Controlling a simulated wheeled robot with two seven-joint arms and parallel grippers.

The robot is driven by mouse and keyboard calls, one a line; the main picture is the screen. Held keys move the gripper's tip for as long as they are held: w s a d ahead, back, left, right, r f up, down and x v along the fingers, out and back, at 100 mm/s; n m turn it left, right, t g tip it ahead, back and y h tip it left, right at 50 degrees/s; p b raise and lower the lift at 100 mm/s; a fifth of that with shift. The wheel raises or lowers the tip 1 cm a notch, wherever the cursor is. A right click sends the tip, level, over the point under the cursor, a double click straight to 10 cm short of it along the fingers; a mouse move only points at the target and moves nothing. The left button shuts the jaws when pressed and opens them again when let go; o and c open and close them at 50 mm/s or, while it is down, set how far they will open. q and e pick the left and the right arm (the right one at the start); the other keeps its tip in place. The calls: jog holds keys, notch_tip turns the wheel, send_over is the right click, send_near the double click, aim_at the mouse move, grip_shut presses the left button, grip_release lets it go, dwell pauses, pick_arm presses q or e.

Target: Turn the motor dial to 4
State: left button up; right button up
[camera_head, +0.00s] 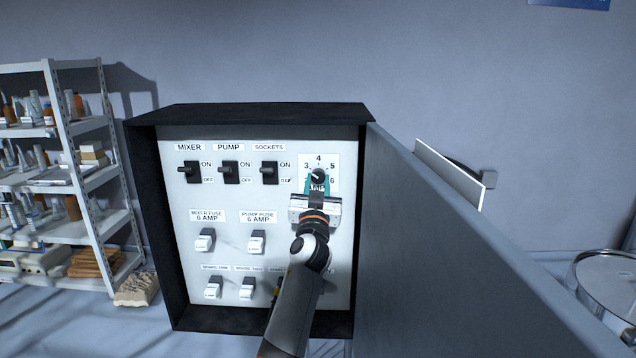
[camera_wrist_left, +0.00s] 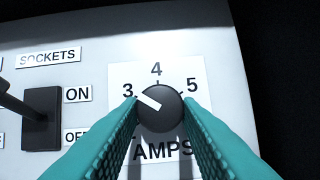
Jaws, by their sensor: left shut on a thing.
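The motor dial (camera_head: 318,175) is a round black knob on a white plate at the upper right of the panel. In the left wrist view the dial (camera_wrist_left: 160,107) has a white pointer aimed up and left, towards the 3. The 4 is straight above the knob and the 5 is to its upper right. "AMPS" is printed below it. My left gripper (camera_head: 317,184) reaches up to the plate, its teal fingers shut on the dial from either side. They also show in the left wrist view (camera_wrist_left: 160,115). My right gripper is not in view.
The panel (camera_head: 185,270) sits in a black box with its grey door (camera_head: 440,270) open to the right of my arm. Black switches, including SOCKETS (camera_head: 269,172), are left of the dial, with fuses (camera_head: 257,241) below. Shelves (camera_head: 90,225) stand at far left.

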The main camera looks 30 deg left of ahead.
pick_arm(q)
jog(key=m+h+p, duration=0.1)
jog(key=m+p, duration=0.1)
jog(key=m, duration=0.1)
jog(key=m+h+p, duration=0.2)
jog(key=m, duration=0.1)
jog(key=m+h+p, duration=0.1)
jog(key=m+p, duration=0.2)
jog(key=shift+s+a+r+m+t+h, duration=0.15)
jog(key=shift+a+r+m+t+h, duration=0.15)
jog(key=shift+r+m+t, duration=0.1)
jog(key=shift+f+m+h+p, duration=0.1)
jog(key=shift+m+h+p, duration=0.3)
jog(key=shift+m+p, duration=0.45)
jog(key=shift+m+h, duration=0.6)
jog(key=shift+m, duration=0.95)
jog(key=shift+f+g, duration=0.1)
jog(key=shift+g, duration=0.2)
jog(key=o, duration=1)
jog(key=shift+s, duration=0.1)
